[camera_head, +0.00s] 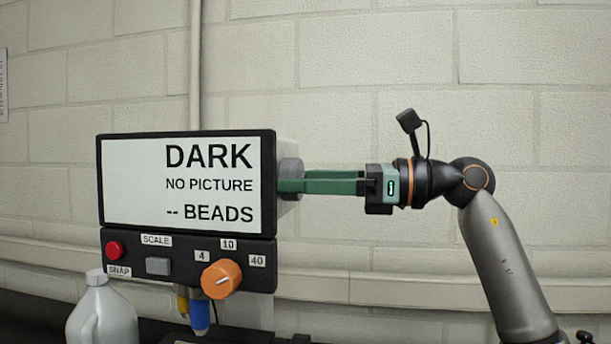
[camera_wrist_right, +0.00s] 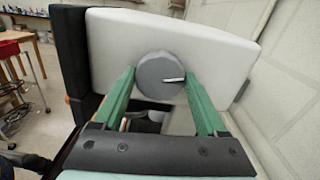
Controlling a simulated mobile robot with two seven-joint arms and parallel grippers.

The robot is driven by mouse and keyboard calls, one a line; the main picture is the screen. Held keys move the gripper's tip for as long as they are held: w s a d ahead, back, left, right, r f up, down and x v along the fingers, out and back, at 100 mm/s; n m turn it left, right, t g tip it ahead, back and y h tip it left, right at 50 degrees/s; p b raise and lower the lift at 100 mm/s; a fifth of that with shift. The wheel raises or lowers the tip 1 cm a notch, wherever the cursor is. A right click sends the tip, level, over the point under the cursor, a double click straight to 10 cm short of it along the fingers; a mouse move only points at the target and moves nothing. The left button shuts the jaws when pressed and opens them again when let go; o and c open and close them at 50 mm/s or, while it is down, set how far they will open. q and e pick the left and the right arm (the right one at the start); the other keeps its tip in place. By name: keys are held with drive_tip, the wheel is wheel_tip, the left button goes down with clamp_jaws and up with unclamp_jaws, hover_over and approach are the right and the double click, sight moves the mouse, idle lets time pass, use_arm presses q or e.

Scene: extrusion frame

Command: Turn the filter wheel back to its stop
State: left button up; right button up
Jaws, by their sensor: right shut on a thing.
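The filter wheel (camera_head: 290,166) is a grey round knob on the right side of the pale housing behind the screen. The right wrist view shows its grey face (camera_wrist_right: 155,75) with a white mark pointing right. My right gripper (camera_head: 287,183) reaches in from the right with long green fingers. It is shut on the wheel, one finger at each side. The screen (camera_head: 140,180) reads "DARK, NO PICTURE, -- BEADS". My left gripper is out of view.
Below the screen, a black panel (camera_head: 188,282) carries a red SNAP button (camera_head: 115,250), a grey SCALE button (camera_head: 158,266) and an orange knob (camera_head: 221,278) with marks 4, 10 and 40. A white jug (camera_head: 100,315) stands at the lower left. A pale block wall lies behind.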

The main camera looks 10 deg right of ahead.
drive_tip(key=shift+r+n+p, duration=0.1)
drive_tip(key=shift+n+p, duration=0.35)
drive_tip(key=shift+n, duration=6.85)
drive_tip(key=o, duration=1.3)
drive_tip(key=b+v, duration=0.2)
drive_tip(key=v, duration=1)
drive_tip(key=shift+d, duration=0.25)
drive_tip(key=shift+s, duration=0.1)
